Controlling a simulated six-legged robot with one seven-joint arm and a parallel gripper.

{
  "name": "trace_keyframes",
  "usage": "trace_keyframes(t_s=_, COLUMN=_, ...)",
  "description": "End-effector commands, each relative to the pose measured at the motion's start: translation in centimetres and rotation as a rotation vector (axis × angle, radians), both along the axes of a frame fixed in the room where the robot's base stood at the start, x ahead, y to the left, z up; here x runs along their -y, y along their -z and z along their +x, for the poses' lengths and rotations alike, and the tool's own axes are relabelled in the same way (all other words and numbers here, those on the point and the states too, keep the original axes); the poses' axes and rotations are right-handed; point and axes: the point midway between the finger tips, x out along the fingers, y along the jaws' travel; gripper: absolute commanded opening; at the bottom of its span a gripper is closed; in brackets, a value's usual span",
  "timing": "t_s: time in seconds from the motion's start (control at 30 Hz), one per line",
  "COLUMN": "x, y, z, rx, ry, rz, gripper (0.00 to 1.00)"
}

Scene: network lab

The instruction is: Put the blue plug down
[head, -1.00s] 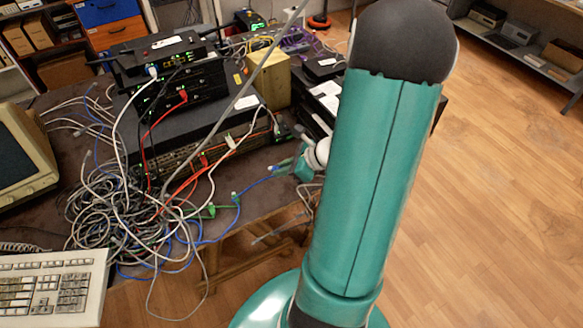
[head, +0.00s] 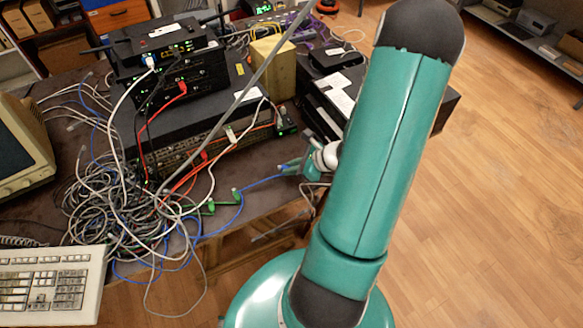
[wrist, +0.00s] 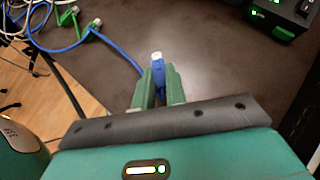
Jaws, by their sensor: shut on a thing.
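My gripper (wrist: 159,85) is shut on the blue plug (wrist: 158,68) in the wrist view. The plug's clear tip points away from the gripper, and its blue cable leads off to the upper left. The dark table top lies beyond and below the plug; I cannot tell whether they touch. In the head view my gripper (head: 291,168) is near the table's front edge, to the right of the cable pile, and the blue cable (head: 262,181) runs left from it. The plug itself is too small to make out there.
A green plug (wrist: 92,32) lies on the table near the blue cable. A stack of network devices (head: 170,75) with red and white cables stands behind the tangled cable pile (head: 120,205). A keyboard (head: 50,285) is at the left front. Bare table shows around the plug.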

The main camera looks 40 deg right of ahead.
Motion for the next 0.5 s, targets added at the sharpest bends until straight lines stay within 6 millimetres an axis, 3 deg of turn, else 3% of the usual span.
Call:
trace_keyframes(t_s=0.17, x=0.3, y=1.6, z=-0.4, rx=-0.001, ry=0.003, rz=0.0, gripper=0.0)
trace_keyframes(t_s=0.5, x=0.5, y=1.9, z=-0.4, rx=-0.001, ry=0.004, rz=-0.001, gripper=0.0)
